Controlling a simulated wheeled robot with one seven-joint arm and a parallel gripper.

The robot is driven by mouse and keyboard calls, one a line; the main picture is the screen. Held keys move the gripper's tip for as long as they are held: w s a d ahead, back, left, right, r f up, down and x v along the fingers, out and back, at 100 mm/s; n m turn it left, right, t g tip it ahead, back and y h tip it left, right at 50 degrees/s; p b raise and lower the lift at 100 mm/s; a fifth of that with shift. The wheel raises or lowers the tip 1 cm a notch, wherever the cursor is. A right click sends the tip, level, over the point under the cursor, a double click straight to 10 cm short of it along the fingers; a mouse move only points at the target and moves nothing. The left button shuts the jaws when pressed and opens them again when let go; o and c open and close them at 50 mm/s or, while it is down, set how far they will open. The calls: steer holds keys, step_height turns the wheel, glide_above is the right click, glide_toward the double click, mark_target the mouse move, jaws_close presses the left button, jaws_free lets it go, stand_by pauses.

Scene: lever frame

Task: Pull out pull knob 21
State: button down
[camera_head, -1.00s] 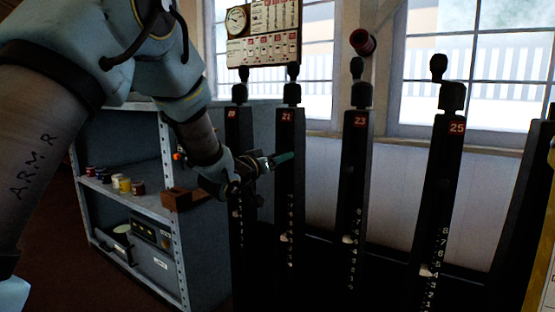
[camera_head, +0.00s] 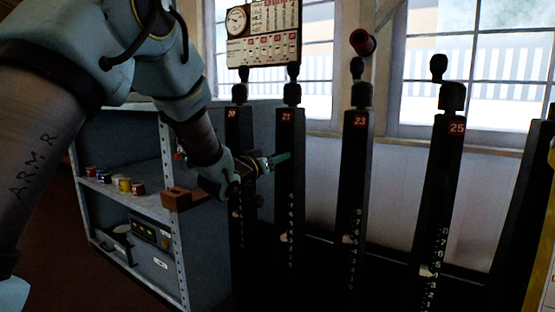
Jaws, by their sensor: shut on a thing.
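Post 21 (camera_head: 290,150) is a tall black upright with a red number plate (camera_head: 287,117) near its top and a dark handle (camera_head: 292,90) above. My gripper (camera_head: 266,163) is at the left edge of this post, below the plate, and is shut on a small dark thing there, which I take to be pull knob 21. The knob itself is mostly hidden by my gripper and hard to make out in the dark.
Post 20 (camera_head: 237,130) stands close to the left, partly behind my wrist. Posts 23 (camera_head: 354,165) and 25 (camera_head: 442,180) stand to the right with gaps between. A grey shelf (camera_head: 150,205) with small jars and a brown box (camera_head: 178,198) is at left.

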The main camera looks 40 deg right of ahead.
stand_by(0.6)
steer(key=shift+b+v, duration=0.3)
steer(key=shift+v, duration=1)
steer(key=c, duration=0.5)
jaws_free()
steer(key=shift+c, duration=0.2)
steer(key=v, duration=1)
steer(key=shift+a+p, duration=0.4)
